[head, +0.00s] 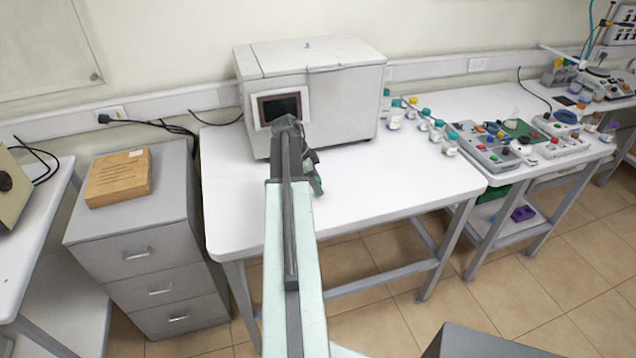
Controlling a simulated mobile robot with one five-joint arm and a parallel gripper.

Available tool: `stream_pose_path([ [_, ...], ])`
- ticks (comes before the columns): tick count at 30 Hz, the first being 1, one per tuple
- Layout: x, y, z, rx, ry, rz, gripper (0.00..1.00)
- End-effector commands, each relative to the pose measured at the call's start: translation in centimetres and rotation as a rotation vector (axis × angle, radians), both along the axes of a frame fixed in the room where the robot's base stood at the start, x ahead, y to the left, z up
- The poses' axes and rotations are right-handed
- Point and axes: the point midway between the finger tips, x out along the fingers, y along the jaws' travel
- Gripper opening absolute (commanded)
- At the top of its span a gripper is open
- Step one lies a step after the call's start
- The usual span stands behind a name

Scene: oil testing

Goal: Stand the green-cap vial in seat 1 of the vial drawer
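My gripper (312,172) is at the far end of my outstretched arm, over the white table in front of the light grey machine. It is dark and seen mostly from behind, so its fingers are not clear and I cannot tell whether it holds anything. Several small white bottles with teal or orange caps stand right of the machine, one of them with a teal cap (426,112). I cannot make out which, if any, is the green-cap vial. No open vial drawer or numbered seat can be made out.
The light grey machine (345,105) with a small dark screen (280,107) stands at the back of the white table (400,185). The table's front middle is bare. Another bench with instruments (490,150) stands right.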

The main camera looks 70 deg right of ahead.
Motion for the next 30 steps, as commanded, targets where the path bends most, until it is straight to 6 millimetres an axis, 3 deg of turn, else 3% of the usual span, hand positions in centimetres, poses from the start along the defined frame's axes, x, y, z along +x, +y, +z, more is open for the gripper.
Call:
stream_pose_path([
  [8,0.2,0.1,1.7,0.0,0.0,0.0,0.49],
  [21,3.2,1.8,10.6,0.0,0.0,-0.002,0.49],
  [25,3.8,2.1,11.7,0.0,0.0,-0.001,0.49],
  [30,3.9,2.1,11.5,0.0,0.0,-0.003,0.49],
])
